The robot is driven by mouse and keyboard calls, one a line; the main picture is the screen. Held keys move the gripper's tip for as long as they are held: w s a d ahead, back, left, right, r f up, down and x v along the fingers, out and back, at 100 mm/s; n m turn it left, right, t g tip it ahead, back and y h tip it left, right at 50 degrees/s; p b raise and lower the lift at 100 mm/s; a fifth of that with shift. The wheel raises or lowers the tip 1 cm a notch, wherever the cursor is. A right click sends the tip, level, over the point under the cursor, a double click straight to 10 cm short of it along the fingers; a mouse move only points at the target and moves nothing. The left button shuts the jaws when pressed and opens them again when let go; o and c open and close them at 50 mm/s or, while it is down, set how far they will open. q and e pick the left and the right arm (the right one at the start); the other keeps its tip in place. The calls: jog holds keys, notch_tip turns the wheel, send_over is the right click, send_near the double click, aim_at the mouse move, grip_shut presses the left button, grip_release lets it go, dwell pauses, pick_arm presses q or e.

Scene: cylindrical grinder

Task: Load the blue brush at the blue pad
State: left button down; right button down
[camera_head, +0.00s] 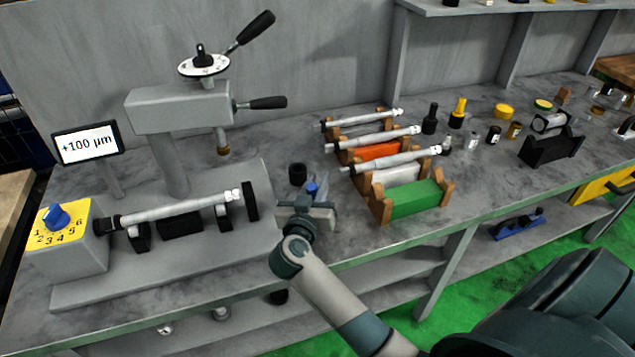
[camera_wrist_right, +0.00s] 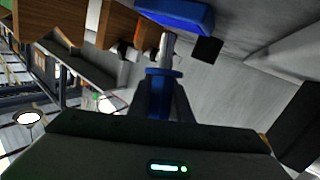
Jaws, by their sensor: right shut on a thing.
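My right gripper (camera_head: 314,205) is over the bench, between the grinder and the cradles. In the right wrist view its fingers (camera_wrist_right: 166,97) are shut on the blue brush (camera_wrist_right: 164,73), whose pale tip points away from the gripper. A blue block (camera_wrist_right: 180,15), which looks like the blue pad, lies just beyond the tip; I cannot tell whether they touch. In the head view a small blue part (camera_head: 312,188) shows at the gripper; I cannot tell if it is brush or pad. My left gripper is out of view.
The grinder holds a shaft (camera_head: 170,208) at left, beside a yellow dial box (camera_head: 62,225). A black cylinder (camera_head: 297,173) stands just behind the gripper. A green cradle (camera_head: 412,203) is close on the right, with shafts on cradles behind it.

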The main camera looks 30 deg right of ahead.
jog(key=shift+f, duration=0.3)
dwell(0.4)
jog(key=shift+f, duration=0.3)
dwell(0.7)
